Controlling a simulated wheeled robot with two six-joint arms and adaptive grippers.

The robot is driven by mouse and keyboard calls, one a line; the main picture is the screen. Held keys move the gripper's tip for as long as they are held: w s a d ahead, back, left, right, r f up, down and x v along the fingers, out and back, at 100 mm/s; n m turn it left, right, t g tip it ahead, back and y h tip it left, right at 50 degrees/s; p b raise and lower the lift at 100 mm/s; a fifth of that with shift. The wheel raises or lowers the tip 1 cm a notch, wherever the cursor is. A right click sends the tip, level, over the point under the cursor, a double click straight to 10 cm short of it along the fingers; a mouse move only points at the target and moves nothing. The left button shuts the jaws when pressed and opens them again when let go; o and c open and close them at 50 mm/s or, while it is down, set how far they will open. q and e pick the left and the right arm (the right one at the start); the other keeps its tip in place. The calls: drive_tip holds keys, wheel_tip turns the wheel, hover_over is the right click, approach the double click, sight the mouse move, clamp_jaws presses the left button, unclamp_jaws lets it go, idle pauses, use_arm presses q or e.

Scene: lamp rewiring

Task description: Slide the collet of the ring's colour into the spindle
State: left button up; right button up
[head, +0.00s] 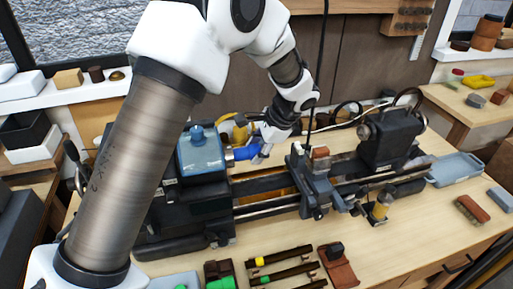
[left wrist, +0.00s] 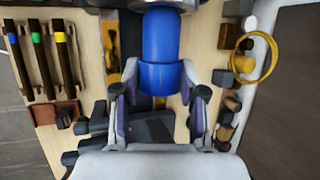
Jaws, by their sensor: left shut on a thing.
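A blue collet (head: 244,153) lies level at the right side of the lathe's blue headstock (head: 200,155). It also shows in the left wrist view (left wrist: 160,78), in line with the blue headstock part (left wrist: 161,35). My left gripper (head: 264,150) is shut on the blue collet, with its fingers on either side of it in the left wrist view (left wrist: 160,98). I cannot make out a coloured ring on the spindle. My right gripper is not in view.
Dark bars with yellow (head: 259,261) and green (head: 265,280) marks lie at the front of the bench. The tool carriage (head: 318,178) and tailstock (head: 388,138) stand to the right on the lathe bed. A yellow wire coil (left wrist: 256,58) lies behind the lathe.

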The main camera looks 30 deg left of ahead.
sight(241, 150)
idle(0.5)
use_arm(q)
drive_tip(key=shift+s+a, duration=1.4)
drive_tip(key=shift+s, duration=0.2)
idle(1.0)
drive_tip(key=o, duration=1.2)
drive_tip(key=v, duration=1.2)
